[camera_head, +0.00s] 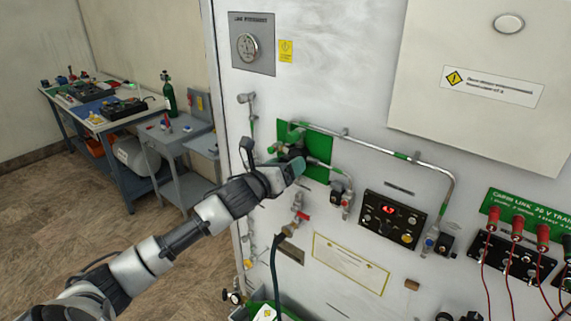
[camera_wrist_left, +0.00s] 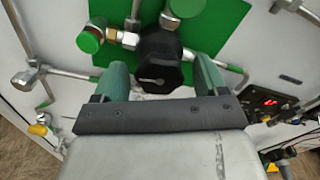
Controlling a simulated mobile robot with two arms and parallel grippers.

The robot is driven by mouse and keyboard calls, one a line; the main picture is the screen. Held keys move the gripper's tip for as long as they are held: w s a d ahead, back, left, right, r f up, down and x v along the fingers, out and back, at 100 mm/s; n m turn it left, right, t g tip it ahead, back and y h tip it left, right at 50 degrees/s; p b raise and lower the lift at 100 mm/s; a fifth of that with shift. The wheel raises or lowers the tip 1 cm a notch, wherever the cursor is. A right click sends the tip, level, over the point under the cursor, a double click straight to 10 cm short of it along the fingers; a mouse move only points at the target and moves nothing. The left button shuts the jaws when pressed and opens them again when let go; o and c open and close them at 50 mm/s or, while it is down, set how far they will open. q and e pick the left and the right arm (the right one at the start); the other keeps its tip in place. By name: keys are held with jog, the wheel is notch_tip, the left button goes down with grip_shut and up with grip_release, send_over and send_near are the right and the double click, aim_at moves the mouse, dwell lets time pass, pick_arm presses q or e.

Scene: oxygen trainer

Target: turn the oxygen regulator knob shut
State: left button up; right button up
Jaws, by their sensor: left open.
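The regulator knob (camera_wrist_left: 160,72) is a black, faceted knob with a small white mark, in front of a green plate (camera_wrist_left: 222,22) in the left wrist view. My left gripper (camera_wrist_left: 158,78) is open, with one green finger on each side of the knob; I cannot tell whether they touch it. In the head view my left gripper (camera_head: 292,168) reaches the green plate on the white panel and hides most of the knob. Brass and steel fittings with a green cap (camera_wrist_left: 90,40) sit left of the knob. My right gripper is not in view.
Metal pipes (camera_head: 440,172) run along the white panel. A black box with a red display (camera_head: 392,217) is right of the plate. A dark hose (camera_head: 275,270) hangs below my left gripper. Red terminals (camera_head: 517,227) stand at the right. A workbench (camera_head: 100,122) stands at the back left.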

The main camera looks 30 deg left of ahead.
pick_arm(q)
jog(key=c, duration=0.9)
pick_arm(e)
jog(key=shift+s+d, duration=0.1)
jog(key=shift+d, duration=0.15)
pick_arm(q)
jog(key=shift+n, duration=0.3)
